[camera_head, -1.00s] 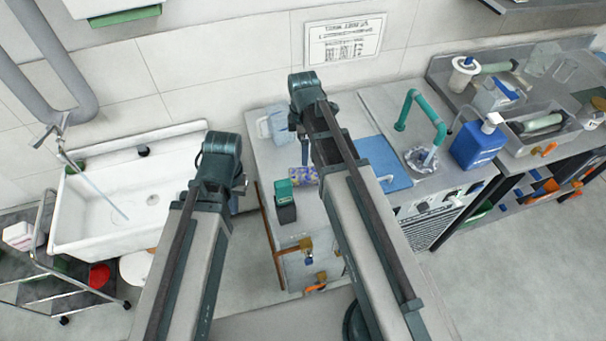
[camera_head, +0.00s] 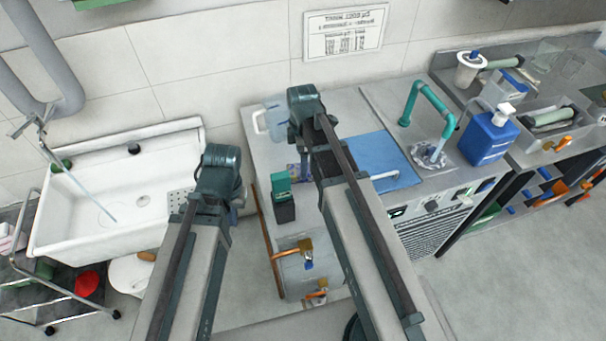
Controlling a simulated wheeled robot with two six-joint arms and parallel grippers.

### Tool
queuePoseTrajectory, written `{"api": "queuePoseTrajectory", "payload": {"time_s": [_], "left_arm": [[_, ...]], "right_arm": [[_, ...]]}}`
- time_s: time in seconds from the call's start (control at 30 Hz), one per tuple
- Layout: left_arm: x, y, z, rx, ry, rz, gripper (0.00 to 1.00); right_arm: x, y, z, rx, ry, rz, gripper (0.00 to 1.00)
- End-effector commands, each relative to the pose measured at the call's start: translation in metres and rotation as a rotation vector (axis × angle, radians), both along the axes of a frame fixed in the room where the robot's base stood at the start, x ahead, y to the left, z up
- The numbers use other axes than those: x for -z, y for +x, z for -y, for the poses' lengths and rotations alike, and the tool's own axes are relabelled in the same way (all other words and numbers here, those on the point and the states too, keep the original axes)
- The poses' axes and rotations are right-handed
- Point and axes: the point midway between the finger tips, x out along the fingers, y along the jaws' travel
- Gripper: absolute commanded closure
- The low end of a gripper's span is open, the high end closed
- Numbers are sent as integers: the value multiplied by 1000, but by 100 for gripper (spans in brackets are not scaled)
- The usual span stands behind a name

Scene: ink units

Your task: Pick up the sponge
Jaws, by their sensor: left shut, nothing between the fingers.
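I cannot make out the sponge for certain. A small purple patterned item (camera_head: 293,171) lies on the counter, mostly hidden behind my right arm, and I cannot tell what it is. My left gripper (camera_head: 236,203) shows only in small part beside the dark wrist of my left arm, between the sink and the counter. It is shut and empty, touching nothing that I can see. My right arm reaches over the counter, and its gripper fingers are hidden behind its own links.
A white sink (camera_head: 75,215) stands at left, with a wire cart (camera_head: 25,290) in front. The counter (camera_head: 262,160) holds a green-topped dark container (camera_head: 283,200), a pale jug (camera_head: 270,122), a blue mat (camera_head: 385,155) and a teal tap (camera_head: 408,105). A blue bottle (camera_head: 487,140) stands further right.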

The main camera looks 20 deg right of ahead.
Motion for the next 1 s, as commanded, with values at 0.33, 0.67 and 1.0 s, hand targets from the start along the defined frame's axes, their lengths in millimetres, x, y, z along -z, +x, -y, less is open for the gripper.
{"api": "queuePoseTrajectory", "payload": {"time_s": [0.33,0.67,1.0], "left_arm": [[43,0,0,0,0,0,100],[49,0,0,0,0,0,100],[49,0,0,0,0,0,100]], "right_arm": [[43,-3,1,0,0,0,0],[49,-3,1,0,0,0,0],[49,-3,1,0,0,0,52]]}}
